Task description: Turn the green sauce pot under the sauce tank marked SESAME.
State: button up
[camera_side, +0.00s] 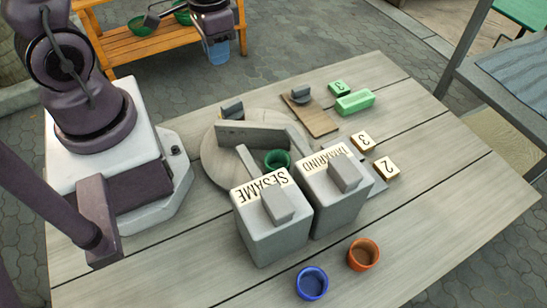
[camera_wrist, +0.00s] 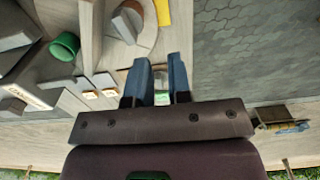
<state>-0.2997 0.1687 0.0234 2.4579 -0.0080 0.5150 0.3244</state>
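The green sauce pot (camera_side: 277,160) stands on a round grey turntable (camera_side: 213,166), between upright divider walls (camera_side: 252,137). It is just behind the grey SESAME tank (camera_side: 268,226), close to the TAMARIND tank (camera_side: 330,200) on the right. The tank outlets are hidden, so I cannot tell what the pot lines up with below. In the wrist view the pot (camera_wrist: 65,46) is at upper left. My gripper (camera_wrist: 161,62) has its two blue-grey fingers apart with nothing held between them, well to the right of the pot.
A wooden board with a grey knob (camera_side: 300,94), a green block (camera_side: 355,102) and a green number tile (camera_side: 339,87) lie at the back. Number tiles 3 (camera_side: 362,142) and 2 (camera_side: 386,168) lie right. Blue (camera_side: 312,283) and orange (camera_side: 363,254) pots stand in front. The right tabletop is clear.

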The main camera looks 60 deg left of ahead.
jog(key=o, duration=0.3)
jog(key=shift+s+a+f, duration=0.15)
jog(key=shift+a, duration=0.15)
jog(key=shift+o, duration=0.5)
jog(key=shift+d+f, duration=0.2)
jog(key=shift+d, duration=0.1)
jog(key=n, duration=3)
send_near(253, 124)
jog(key=shift+f+m, duration=0.3)
jog(key=shift+f, duration=0.25)
notch_tip(253, 124, down, 12)
jog(key=shift+r, duration=0.25)
